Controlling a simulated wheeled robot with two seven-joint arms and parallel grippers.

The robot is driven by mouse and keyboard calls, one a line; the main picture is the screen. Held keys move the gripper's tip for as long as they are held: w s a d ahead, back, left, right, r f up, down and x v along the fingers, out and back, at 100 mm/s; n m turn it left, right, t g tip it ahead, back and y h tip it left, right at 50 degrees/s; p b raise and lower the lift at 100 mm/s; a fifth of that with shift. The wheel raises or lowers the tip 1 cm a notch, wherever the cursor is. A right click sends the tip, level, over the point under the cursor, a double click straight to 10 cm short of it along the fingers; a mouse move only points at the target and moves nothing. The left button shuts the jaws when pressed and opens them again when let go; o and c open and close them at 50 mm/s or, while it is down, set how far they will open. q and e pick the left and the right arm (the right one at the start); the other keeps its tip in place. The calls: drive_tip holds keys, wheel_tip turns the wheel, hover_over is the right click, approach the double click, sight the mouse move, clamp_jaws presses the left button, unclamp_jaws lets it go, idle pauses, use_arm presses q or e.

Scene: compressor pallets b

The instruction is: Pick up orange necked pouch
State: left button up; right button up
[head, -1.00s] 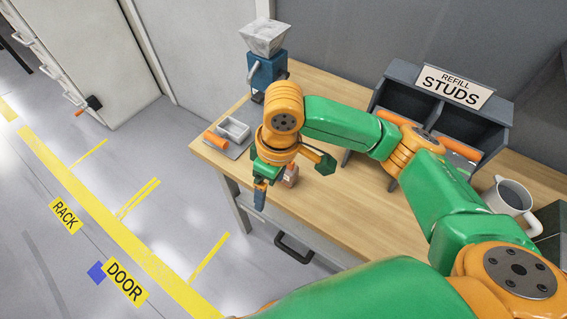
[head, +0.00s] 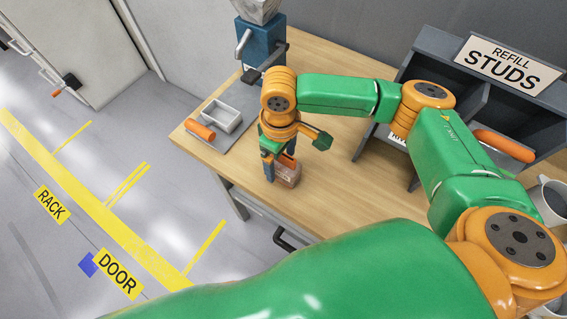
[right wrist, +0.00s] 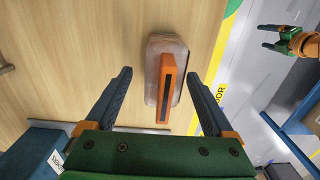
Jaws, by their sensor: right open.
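The orange necked pouch (head: 288,173) stands on the wooden table near its front edge, partly hidden by my right gripper in the head view. In the right wrist view the pouch (right wrist: 164,80) shows from above as a pale rounded body with an upright orange strip with a dark slot. My right gripper (head: 280,163) is open above it. In the wrist view its two dark fingers (right wrist: 158,76) point toward the pouch, one on each side, with gaps to both sides. My left gripper (right wrist: 271,37) shows at the upper right of the wrist view, fingers apart, over the floor.
A dark bin rack (head: 430,45) and a white mug (head: 551,196) are at the right.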

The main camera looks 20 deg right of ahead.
drive_tip(key=shift+s+a+r, duration=0.15)
drive_tip(key=shift+s, duration=0.1)
drive_tip(key=c, duration=1.3)
drive_tip(key=shift+w, duration=0.1)
clamp_jaws()
